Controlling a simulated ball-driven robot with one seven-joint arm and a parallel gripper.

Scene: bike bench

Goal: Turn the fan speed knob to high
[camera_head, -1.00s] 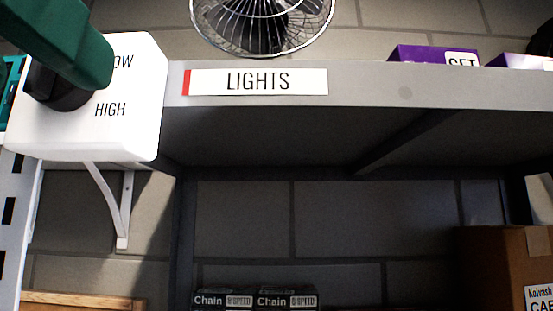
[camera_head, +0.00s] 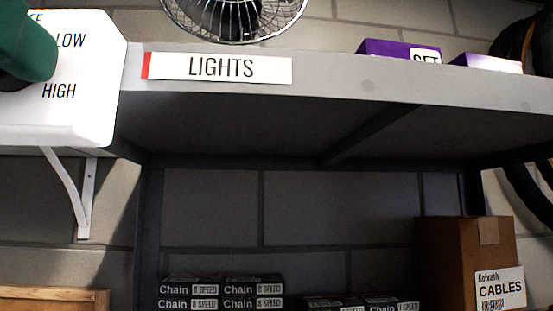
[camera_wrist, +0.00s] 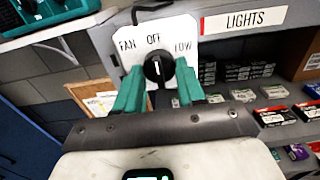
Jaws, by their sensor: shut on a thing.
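The fan control is a white box (camera_head: 92,105) at the left edge of the head view, with LOW and HIGH printed on it. In the wrist view the white box (camera_wrist: 186,35) shows FAN, OFF and LOW. Its round black knob (camera_wrist: 154,69) has a white mark that stands about upright, towards OFF. My gripper (camera_wrist: 157,84) has its green fingers shut on the knob, one on each side. In the head view a green finger (camera_head: 28,42) covers most of the knob (camera_head: 12,83). HIGH is hidden in the wrist view.
A grey shelf (camera_head: 330,82) with a LIGHTS label (camera_head: 220,68) runs right of the box. A wire fan (camera_head: 235,15) is above it. Chain boxes (camera_head: 220,290) and a cardboard CABLES box (camera_head: 455,260) stand below. A white bracket (camera_head: 78,190) is under the white box.

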